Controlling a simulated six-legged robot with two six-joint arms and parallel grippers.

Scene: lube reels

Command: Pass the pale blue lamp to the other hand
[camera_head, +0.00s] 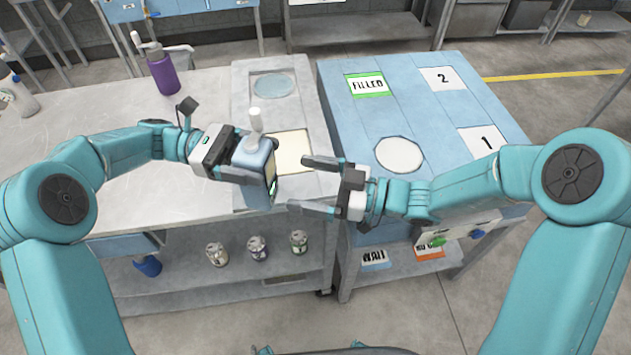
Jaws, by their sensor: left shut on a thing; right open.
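The pale blue lamp (256,162) is a boxy body with a white knob on top and a dark, green-marked face on its right side. My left gripper (247,172) is shut on it and holds it nearly upright over the right part of the grey table. My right gripper (301,184) is open and empty, just right of the lamp. Its two fingers point left at the lamp, and a small gap seems to separate them from it. The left fingers are partly hidden by the lamp.
A purple bottle (163,75) stands on the grey table (85,110). A blue-topped bench (405,105) with a white disc and numbered labels stands to the right. Several small jars (257,248) sit on the shelf below. A lit cream panel (292,150) lies behind the grippers.

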